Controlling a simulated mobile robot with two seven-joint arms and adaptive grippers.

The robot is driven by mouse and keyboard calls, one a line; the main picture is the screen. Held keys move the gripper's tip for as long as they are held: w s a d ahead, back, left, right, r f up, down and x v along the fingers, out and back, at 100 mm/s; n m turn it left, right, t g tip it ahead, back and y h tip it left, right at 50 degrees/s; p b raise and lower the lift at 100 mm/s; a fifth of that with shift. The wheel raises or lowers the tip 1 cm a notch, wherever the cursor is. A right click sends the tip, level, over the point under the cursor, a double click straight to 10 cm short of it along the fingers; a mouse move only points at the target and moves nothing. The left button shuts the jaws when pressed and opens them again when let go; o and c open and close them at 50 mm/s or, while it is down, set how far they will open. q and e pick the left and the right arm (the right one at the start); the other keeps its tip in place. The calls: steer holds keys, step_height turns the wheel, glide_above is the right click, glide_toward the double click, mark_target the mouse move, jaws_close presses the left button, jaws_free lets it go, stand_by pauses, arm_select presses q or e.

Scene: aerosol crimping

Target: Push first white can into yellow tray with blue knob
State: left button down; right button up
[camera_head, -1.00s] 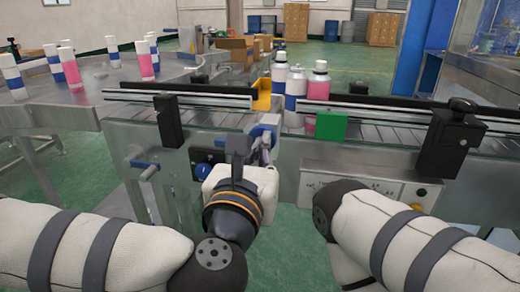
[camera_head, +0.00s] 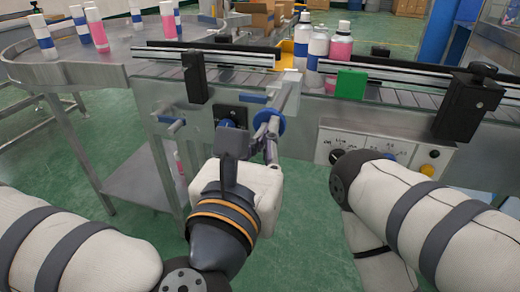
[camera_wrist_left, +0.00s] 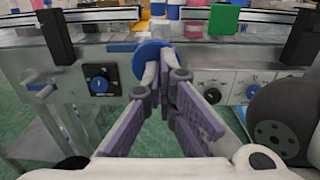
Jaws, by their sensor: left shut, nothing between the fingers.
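The blue knob (camera_head: 268,122), a round disc on a metal rod, sticks out of the conveyor's front; it also shows in the left wrist view (camera_wrist_left: 150,62). My left gripper (camera_head: 271,146) is shut and empty. Its purple fingers (camera_wrist_left: 172,78) are close behind the knob; I cannot tell whether they touch it. A white can (camera_head: 302,36) and a white can with a blue band (camera_head: 318,46) stand on the conveyor beside a pink can (camera_head: 340,46). The yellow tray (camera_head: 287,51) is partly hidden behind the cans and rail. My right gripper is outside the views.
A green block (camera_head: 351,84) and black rail posts (camera_head: 194,77) line the conveyor's front edge. A control panel (camera_head: 366,147) is at the right. Several cans stand on the round steel table (camera_head: 95,72) at left. Free floor shows below the conveyor.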

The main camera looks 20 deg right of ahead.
arm_select(q)
steer(key=shift+v, duration=1.55)
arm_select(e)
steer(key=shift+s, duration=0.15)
arm_select(q)
steer(key=shift+r, duration=0.1)
